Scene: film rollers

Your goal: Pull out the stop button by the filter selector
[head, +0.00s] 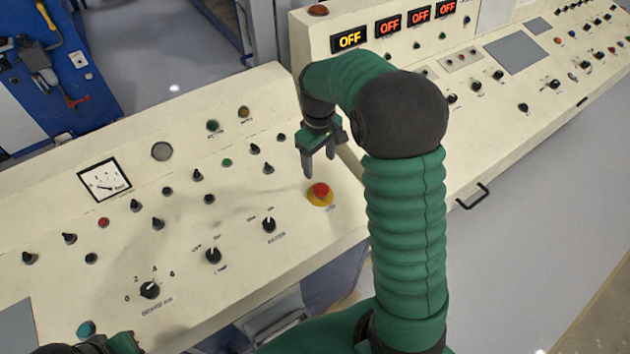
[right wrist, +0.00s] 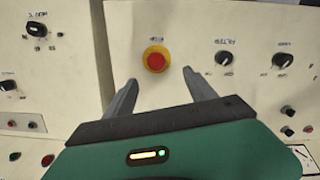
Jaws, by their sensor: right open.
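The stop button is a red mushroom head on a yellow ring (head: 319,192), set in the cream console face. It also shows in the right wrist view (right wrist: 156,60), just beyond the fingertips. The filter selector, a black knob (right wrist: 224,58), is beside it; in the head view this knob (head: 268,225) is left of and below the button. My right gripper (head: 319,165) is open and empty, pointing down above the button, apart from it. In the right wrist view its two fingers (right wrist: 160,80) are spread, with the button ahead between them. My left gripper's jaws cannot be made out.
Several other knobs, such as the black one (head: 213,255), and small buttons dot the console (head: 110,230). A dial gauge (head: 104,180) is at left. A second console with lit OFF displays (head: 389,26) stands at right. Open floor (head: 540,200) lies beyond its front edge.

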